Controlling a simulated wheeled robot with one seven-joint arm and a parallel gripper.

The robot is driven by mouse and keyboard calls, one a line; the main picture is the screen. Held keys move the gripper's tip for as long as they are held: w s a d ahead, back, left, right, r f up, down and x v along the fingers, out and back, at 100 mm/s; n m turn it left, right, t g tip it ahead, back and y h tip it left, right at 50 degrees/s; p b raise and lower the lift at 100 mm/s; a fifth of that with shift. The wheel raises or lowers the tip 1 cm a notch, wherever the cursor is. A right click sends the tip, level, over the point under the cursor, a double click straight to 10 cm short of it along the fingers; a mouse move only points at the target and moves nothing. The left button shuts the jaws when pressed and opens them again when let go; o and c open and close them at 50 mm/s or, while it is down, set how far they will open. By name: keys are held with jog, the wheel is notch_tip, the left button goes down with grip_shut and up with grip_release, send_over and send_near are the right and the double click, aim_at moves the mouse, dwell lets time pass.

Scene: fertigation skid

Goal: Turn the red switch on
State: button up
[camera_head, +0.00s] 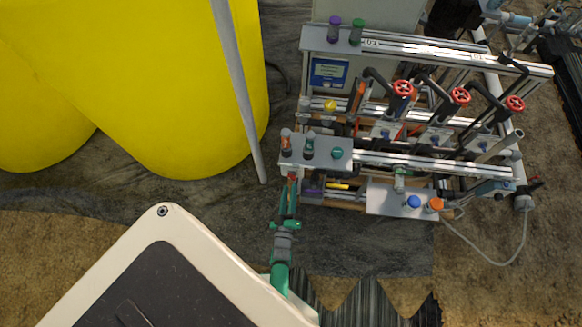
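A small red part (292,176) shows under the front left edge of the skid's lower panel; it is the likeliest red switch, but too small to read its position. My gripper (290,190), with green parts and a grey body, reaches up from the bottom. Its slim fingers end at or very close to the red part. I cannot tell whether they touch it or how wide they are apart. Three red handwheels (403,88) stand upright farther back on the skid, well away from the gripper.
The lower panel (342,158) carries orange-red and green knobs close above the gripper. Blue (414,202) and orange (436,204) knobs sit at the front right. A grey pole (238,90) and yellow tanks (140,80) stand left. A pale hose (490,262) loops on the ground.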

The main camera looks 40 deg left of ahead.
aim_at(292, 176)
jog(key=shift+x, duration=2.1)
grip_shut()
jog(key=shift+m, duration=9)
jog(key=shift+s, duration=0.1)
